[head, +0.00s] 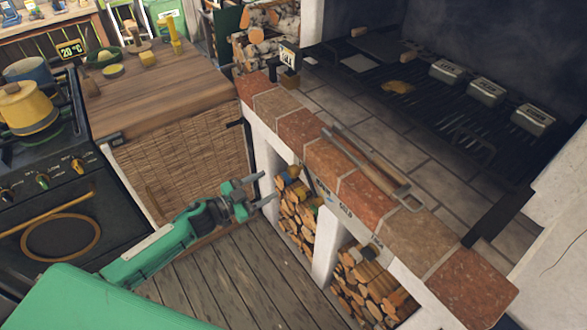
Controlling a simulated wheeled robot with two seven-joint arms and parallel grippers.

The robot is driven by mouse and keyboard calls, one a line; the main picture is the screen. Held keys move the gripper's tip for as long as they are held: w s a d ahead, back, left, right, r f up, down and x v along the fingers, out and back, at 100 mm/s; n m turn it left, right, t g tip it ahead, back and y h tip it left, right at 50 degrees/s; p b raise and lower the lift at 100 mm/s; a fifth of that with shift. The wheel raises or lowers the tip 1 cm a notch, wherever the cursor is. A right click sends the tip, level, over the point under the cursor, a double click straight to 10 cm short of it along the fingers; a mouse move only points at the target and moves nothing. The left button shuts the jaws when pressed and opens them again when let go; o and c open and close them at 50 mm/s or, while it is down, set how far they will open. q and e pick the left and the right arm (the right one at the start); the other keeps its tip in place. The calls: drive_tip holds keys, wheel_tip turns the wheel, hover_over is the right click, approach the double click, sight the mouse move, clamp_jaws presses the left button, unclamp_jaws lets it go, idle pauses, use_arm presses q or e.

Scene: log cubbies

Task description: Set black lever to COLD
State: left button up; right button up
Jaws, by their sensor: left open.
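My left gripper (268,188) is open and empty, in front of the white face of the masonry counter, just left of the upper log cubby. Small dark labels on that white face (334,199) seem to include the word COLD, but the lettering is tiny. A small black piece (369,252) juts out above the lower log cubby; it may be the black lever, but I cannot tell its setting. A gap separates my left gripper from it. My right gripper is out of view.
Split logs fill the upper cubby (298,207) and lower cubby (372,288). Long metal tongs (372,165) lie on the brick edge (335,165). A grill with several tins stands behind. A stove with a yellow pot (27,108) is at left. The wooden floor (235,280) is clear.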

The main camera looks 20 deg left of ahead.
sight(288, 174)
use_arm(q)
drive_tip(key=p+x, duration=0.1)
drive_tip(key=x, duration=0.9)
drive_tip(key=shift+w+d+p, duration=0.25)
drive_tip(key=shift+p, duration=0.15)
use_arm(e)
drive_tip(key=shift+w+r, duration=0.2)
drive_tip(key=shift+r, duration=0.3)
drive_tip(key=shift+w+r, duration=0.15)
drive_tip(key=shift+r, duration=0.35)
use_arm(q)
drive_tip(key=shift+c, duration=0.3)
